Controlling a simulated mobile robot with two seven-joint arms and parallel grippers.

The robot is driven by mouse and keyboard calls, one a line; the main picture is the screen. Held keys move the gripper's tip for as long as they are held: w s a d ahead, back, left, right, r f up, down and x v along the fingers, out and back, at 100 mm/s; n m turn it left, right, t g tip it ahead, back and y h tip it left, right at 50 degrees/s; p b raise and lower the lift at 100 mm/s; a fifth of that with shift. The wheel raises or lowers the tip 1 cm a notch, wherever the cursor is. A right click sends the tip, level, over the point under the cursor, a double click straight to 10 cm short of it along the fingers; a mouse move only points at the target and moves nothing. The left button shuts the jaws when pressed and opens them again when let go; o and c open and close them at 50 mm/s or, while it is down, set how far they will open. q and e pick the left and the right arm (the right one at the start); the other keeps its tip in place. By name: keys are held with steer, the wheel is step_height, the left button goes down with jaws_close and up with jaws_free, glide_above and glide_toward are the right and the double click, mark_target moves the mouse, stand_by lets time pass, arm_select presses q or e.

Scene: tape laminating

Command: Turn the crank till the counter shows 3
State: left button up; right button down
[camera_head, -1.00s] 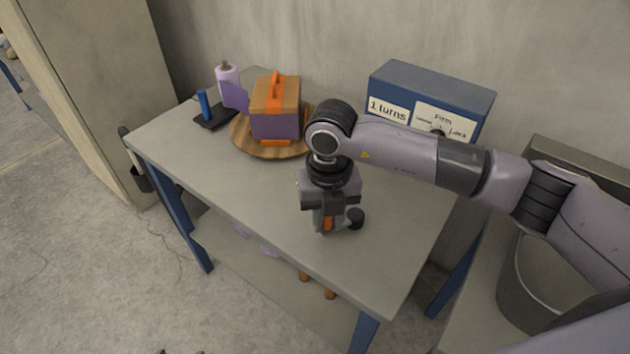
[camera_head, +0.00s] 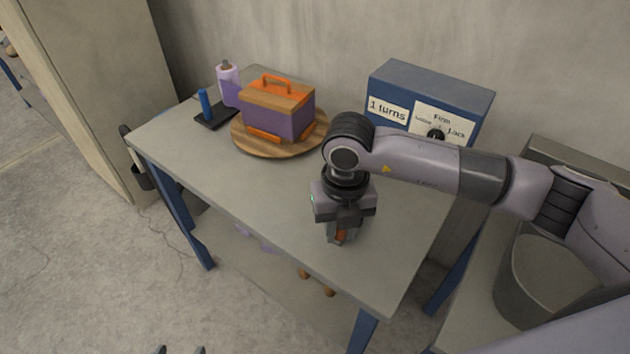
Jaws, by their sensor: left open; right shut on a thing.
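The counter label (camera_head: 387,109) on the blue box (camera_head: 440,88) reads "1 turns". My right gripper (camera_head: 341,240) points down near the table's front edge and is shut on a part with an orange piece (camera_head: 341,235), apparently the crank's handle. The gripper hides most of it and the crank arm. A purple box (camera_head: 280,120) with a wood-coloured top and orange handle sits on a round wooden plate (camera_head: 262,151). My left gripper (camera_head: 180,350) shows only as two dark fingertips at the bottom edge, apart and empty.
A lilac roll or bottle (camera_head: 228,74) and a black stand (camera_head: 218,117) with a blue post (camera_head: 204,103) are at the table's back left. The table's left front (camera_head: 215,175) is clear. A grey bin (camera_head: 545,275) is right.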

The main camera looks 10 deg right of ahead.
steer(key=shift+w+d, duration=0.2)
